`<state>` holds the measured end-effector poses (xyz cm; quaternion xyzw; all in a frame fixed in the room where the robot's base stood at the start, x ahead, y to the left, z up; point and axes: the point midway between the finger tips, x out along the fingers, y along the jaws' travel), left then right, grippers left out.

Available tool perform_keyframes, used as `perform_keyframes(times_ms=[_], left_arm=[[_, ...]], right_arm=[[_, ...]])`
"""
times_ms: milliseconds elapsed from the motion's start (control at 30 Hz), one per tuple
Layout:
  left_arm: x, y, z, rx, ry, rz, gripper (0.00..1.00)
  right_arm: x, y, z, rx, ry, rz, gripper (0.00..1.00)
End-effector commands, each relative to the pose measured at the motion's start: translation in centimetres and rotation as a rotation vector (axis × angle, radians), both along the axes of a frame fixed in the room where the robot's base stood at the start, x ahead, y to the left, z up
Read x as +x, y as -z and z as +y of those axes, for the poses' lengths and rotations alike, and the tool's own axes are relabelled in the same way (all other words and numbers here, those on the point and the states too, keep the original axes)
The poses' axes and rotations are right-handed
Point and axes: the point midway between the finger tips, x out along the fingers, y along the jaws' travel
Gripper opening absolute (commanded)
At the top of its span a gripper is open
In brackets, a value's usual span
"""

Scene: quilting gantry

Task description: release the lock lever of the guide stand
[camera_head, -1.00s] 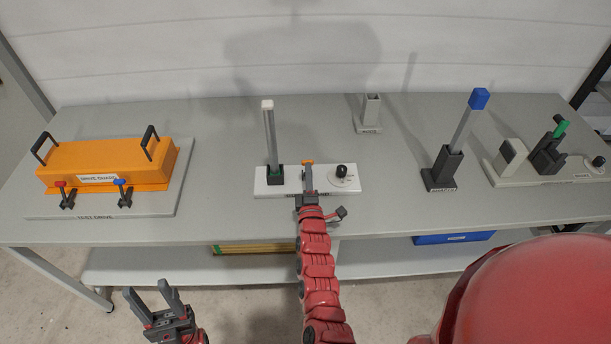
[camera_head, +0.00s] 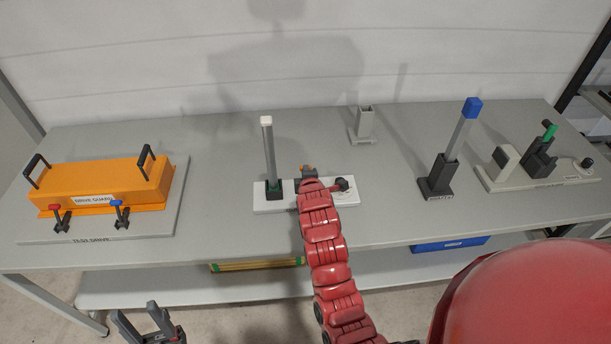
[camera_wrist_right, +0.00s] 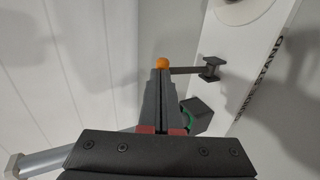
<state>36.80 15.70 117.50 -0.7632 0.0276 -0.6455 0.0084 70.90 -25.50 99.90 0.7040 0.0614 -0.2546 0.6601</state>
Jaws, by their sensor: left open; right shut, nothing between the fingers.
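The guide stand's white base plate (camera_head: 262,207) lies near the table's middle. A grey post (camera_head: 269,150) with a pale cap stands upright in its black socket at the left end. The lock lever's orange knob (camera_head: 307,169) shows just past my right gripper (camera_head: 308,180). In the right wrist view, my right gripper (camera_wrist_right: 162,76) is shut and empty, its tips at the orange knob (camera_wrist_right: 162,62). Whether they touch it I cannot tell. The lever's dark shaft (camera_wrist_right: 185,70) runs right to a black bracket (camera_wrist_right: 210,69). My left gripper (camera_head: 137,312) is open and empty before the table.
An orange drive guard (camera_head: 105,185) with red and blue levers stands at the left. A socket with a blue-capped post (camera_head: 437,178) and another pale fixture (camera_head: 520,178) stand to the right. A small empty grey holder (camera_head: 362,125) stands at the back. Bare table lies between them.

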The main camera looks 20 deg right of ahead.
Motion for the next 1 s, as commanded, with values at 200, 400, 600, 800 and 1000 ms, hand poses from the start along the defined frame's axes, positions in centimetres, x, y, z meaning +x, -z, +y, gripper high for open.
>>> perform_keyframes(times_ms=[200,400,600,800,1000], left_arm=[[0.0,-0.1,0.0,0.0,0.0,0.0,0.5],[0.0,-0.1,0.0,0.0,0.0,0.0,0.5],[0.0,-0.1,0.0,0.0,0.0,0.0,0.5],[0.0,-0.4,0.0,0.0,0.0,0.0,0.5],[0.0,-0.5,0.0,0.0,0.0,0.0,0.5]], right_arm=[[1.1,-0.3,-0.3,0.028,0.0,0.1,0.0],[1.5,0.0,-0.5,0.049,-0.001,0.169,0.0],[1.5,-0.1,-0.4,0.048,-0.001,0.166,0.0],[1.6,-0.9,-0.4,0.049,0.0,0.165,0.0],[1.5,-1.6,-0.5,0.049,0.0,0.165,0.0]])
